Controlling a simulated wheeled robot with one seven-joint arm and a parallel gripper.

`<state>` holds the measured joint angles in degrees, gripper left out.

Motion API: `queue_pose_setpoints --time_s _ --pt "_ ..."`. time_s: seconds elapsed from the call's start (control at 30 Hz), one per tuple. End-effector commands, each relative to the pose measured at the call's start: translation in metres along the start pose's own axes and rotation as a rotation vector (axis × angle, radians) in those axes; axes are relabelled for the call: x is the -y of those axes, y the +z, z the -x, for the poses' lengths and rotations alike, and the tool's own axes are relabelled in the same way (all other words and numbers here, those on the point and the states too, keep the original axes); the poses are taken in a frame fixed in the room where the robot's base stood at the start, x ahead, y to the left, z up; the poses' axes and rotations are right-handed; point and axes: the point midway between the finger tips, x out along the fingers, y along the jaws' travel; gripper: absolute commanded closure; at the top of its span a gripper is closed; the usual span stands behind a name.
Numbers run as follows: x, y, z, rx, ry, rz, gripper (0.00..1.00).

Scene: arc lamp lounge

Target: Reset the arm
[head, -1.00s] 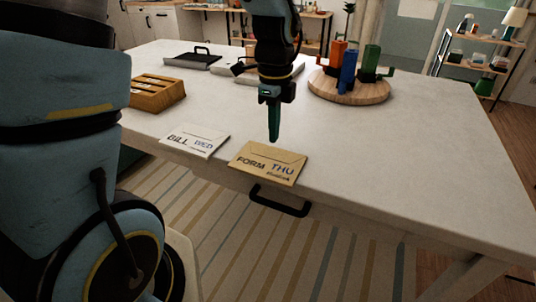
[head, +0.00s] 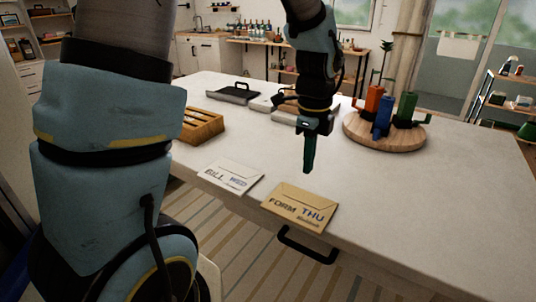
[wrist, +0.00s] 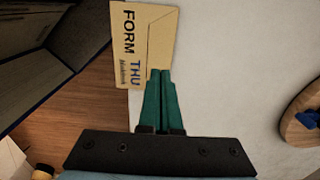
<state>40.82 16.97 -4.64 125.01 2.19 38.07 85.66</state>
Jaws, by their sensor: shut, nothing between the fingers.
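My gripper (head: 308,170) points down above the white table (head: 430,205), just behind the brown envelope. Its green fingers are shut with nothing between them; they also show in the wrist view (wrist: 161,72). The brown envelope (head: 299,206), marked FORM THU, lies at the table's front edge and shows in the wrist view (wrist: 155,40) too. A white envelope (head: 230,178), marked BILL WED, lies to its left.
A wooden slotted rack (head: 203,125) stands at the left. Grey trays (head: 238,93) lie at the back. A round wooden board (head: 385,138) holds red, blue and green items at the right. A black drawer handle (head: 305,247) juts from the table front. The table's right part is clear.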

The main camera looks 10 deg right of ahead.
Motion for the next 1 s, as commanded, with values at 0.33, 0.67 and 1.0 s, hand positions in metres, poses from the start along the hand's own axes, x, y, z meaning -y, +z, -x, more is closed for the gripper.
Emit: queue_pose_setpoints --time_s 0.33,0.67,1.0 --pt "-0.05 0.099 0.005 -0.008 -0.054 0.843 1.0" --pt "-0.141 0.183 0.006 -0.059 -0.132 1.951 1.0" --pt "-0.163 0.195 0.006 -0.081 -0.152 2.218 1.0"
